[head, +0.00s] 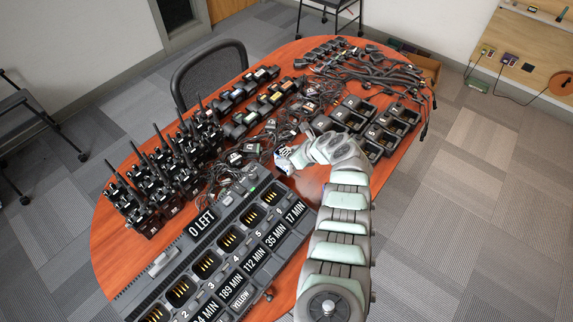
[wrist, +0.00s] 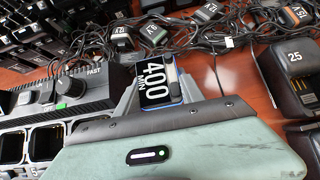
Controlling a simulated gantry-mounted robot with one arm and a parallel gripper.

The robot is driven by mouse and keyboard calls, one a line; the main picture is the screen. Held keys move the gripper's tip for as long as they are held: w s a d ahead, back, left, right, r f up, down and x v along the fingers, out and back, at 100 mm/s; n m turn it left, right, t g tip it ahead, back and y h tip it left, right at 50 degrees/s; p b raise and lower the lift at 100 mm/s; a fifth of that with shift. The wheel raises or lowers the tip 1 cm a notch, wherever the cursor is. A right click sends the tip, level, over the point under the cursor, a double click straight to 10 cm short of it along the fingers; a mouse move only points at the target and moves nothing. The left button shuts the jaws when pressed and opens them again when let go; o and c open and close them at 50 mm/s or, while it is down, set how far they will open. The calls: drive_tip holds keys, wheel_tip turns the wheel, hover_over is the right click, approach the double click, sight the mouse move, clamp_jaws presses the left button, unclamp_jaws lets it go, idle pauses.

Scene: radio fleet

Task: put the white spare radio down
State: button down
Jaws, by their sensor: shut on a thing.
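In the head view my gripper (head: 285,160) is over the middle of the table, right of the charger's top end. A small pale thing shows at its tip there. I cannot tell whether the held device touches the table.
A charger bank (head: 224,262) with empty slots lies in front. Several black radios with antennas (head: 155,178) stand at left. Tangled cables (head: 262,148) with tags lie close around the gripper. Desk chargers (head: 370,125) stand behind right. Bare wood (head: 309,183) shows beside the charger.

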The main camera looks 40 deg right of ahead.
wheel_tip(320, 180, down, 4)
drive_tip(key=shift+r+b, duration=0.15)
drive_tip(key=shift+b, duration=1)
drive_tip(key=shift+w+r, duration=0.1)
drive_tip(key=shift+r, duration=0.05)
drive_tip(key=c, duration=0.7)
unclamp_jaws()
drive_tip(key=shift+s+r+p, duration=0.25)
drive_tip(key=shift+r+p, duration=0.1)
drive_tip(key=shift+p, duration=0.25)
drive_tip(key=p+v, duration=0.4)
drive_tip(key=v, duration=0.7)
drive_tip(key=shift+s+p, duration=0.15)
drive_tip(key=shift+p, duration=0.2)
